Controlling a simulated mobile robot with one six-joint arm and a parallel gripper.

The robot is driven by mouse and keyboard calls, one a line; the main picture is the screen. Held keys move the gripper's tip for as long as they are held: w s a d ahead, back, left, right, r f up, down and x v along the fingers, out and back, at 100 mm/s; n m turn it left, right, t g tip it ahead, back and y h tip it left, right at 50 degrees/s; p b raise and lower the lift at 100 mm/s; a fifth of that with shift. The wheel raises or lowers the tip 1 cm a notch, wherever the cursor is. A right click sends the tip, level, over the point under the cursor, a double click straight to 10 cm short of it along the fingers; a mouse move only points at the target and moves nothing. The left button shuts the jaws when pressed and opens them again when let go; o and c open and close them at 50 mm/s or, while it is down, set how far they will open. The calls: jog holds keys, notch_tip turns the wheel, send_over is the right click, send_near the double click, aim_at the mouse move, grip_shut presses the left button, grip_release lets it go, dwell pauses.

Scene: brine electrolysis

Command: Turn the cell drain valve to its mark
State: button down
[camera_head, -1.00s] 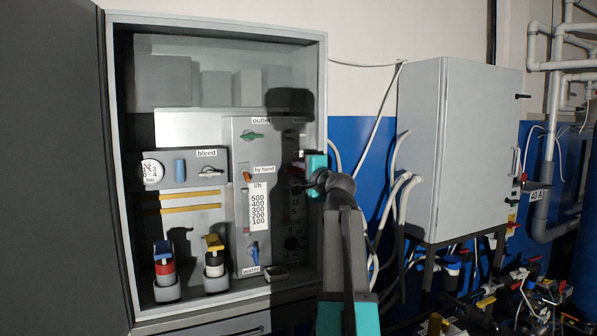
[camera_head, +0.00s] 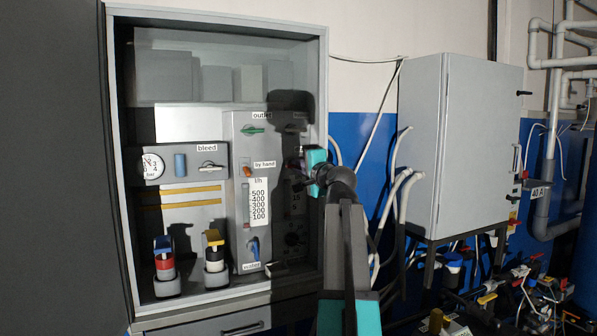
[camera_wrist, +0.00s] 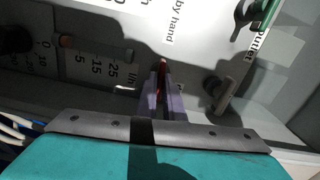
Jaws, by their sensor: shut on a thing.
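My gripper (camera_wrist: 162,88) is shut on a small red handle (camera_wrist: 162,69) in the wrist view, its fingers either side of it. I take this handle for the cell drain valve, but I can read no name or mark for it. In the head view my gripper (camera_head: 301,166) is at the right side of the panel inside the open cabinet (camera_head: 218,20). The handle and its surroundings are dark and mostly hidden there by my gripper and its shadow.
A green outlet knob (camera_head: 252,129), an orange by-hand knob (camera_head: 247,171) and a blue water lever (camera_head: 254,249) sit left of my gripper. A grey handle (camera_wrist: 228,92) is close beside my fingers. The cabinet's right wall (camera_head: 322,110) is near my arm.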

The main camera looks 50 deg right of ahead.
jog(key=shift+n+b, duration=8.4)
jog(key=shift+b, duration=0.15)
jog(key=c, duration=1.9)
grip_release()
jog(key=shift+o, duration=0.2)
jog(key=shift+s, duration=0.15)
